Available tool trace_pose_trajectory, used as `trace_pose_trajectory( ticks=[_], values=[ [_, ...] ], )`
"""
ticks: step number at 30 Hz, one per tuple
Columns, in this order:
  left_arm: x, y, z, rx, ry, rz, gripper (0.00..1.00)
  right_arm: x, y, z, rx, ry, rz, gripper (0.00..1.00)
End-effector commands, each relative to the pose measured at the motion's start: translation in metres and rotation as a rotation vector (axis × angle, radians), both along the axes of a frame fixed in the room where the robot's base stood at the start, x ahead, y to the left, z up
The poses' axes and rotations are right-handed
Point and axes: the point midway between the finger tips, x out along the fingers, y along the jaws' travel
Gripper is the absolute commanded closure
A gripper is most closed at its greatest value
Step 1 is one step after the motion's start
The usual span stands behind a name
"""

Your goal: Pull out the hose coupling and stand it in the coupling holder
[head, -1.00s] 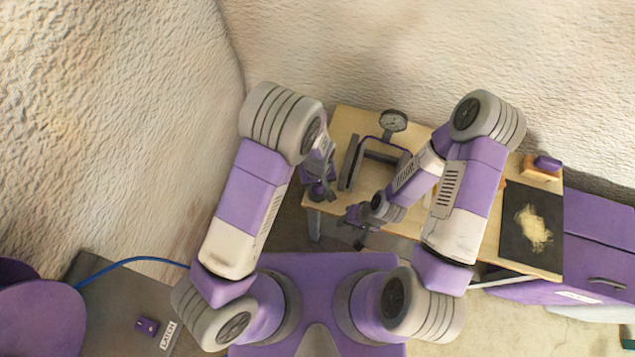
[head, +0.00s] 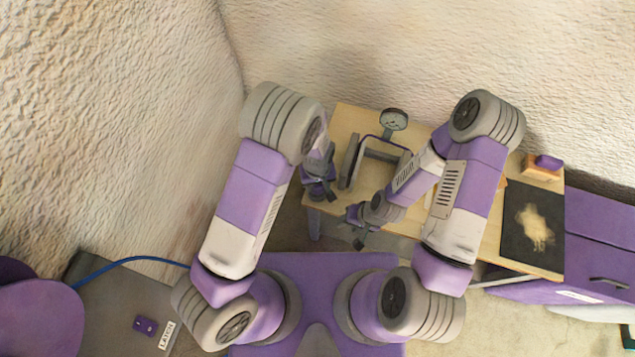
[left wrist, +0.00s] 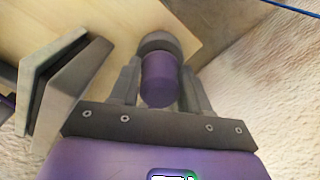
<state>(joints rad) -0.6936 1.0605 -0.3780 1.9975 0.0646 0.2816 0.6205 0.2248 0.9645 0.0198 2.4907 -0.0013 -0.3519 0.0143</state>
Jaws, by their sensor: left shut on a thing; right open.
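My left gripper (head: 318,187) is at the left end of the wooden table (head: 345,120). In the left wrist view it is shut on a purple cylinder with a wider dark grey end (left wrist: 160,80), which looks like the hose coupling. The grey fingers stand on both sides of it, and the pale tabletop shows behind. Whether its far end touches anything is hidden. My right gripper (head: 356,228) is open and empty at the table's front edge. I cannot clearly make out the coupling holder.
A grey frame with upright plates (head: 350,160) stands just right of my left gripper; plates also show in the left wrist view (left wrist: 65,80). A round gauge (head: 394,120) stands behind. A dark mat (head: 515,250) and a wooden block with a purple top (head: 545,165) are at right.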

Motion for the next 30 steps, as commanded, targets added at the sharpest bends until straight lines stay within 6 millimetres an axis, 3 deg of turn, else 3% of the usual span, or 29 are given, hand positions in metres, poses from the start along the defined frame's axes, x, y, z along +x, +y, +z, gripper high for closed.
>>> trace_pose_trajectory(
  ticks=[30],
  values=[
    [0.0001,-0.0001,-0.0057,0.0,0.0,0.0,1.0,0.0,0.0,-0.0044,0.0,0.0,0.0,0.55]
  ],
)
